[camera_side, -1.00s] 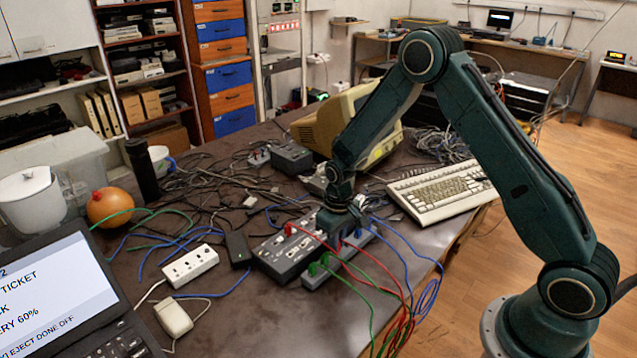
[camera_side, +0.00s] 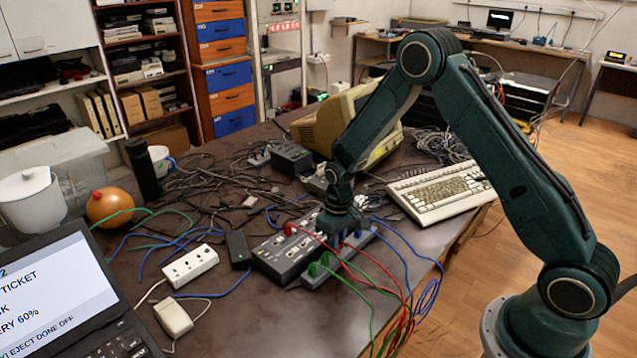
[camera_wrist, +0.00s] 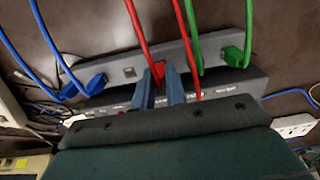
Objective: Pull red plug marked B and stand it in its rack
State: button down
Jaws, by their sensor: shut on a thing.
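My gripper (camera_side: 340,235) points down over the long grey strip (camera_side: 318,280). In the wrist view its two blue fingers (camera_wrist: 161,90) are shut on a red plug (camera_wrist: 158,71) with a red cable. The plug is at the strip (camera_wrist: 205,52); I cannot tell whether its tip is seated or just above. Another red plug (camera_side: 290,229) stands at the far left of the grey box with ports (camera_side: 285,258). A second red cable (camera_wrist: 187,50) passes right of the fingers and out of sight under my gripper. No letter B is readable.
Green plugs (camera_wrist: 233,56) sit at one end of the strip and blue plugs (camera_wrist: 96,84) at the other. Loose cables cross the near table edge. A keyboard (camera_side: 440,190) lies right, a white power strip (camera_side: 190,264) left.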

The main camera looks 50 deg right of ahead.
jog(key=shift+f, duration=0.3)
dwell(0.4)
jog(key=c, duration=1.3)
grip_release()
jog(key=shift+c, duration=0.2)
jog(key=shift+r, duration=0.15)
notch_tip(320, 180, up, 14)
jog(key=shift+f, duration=0.2)
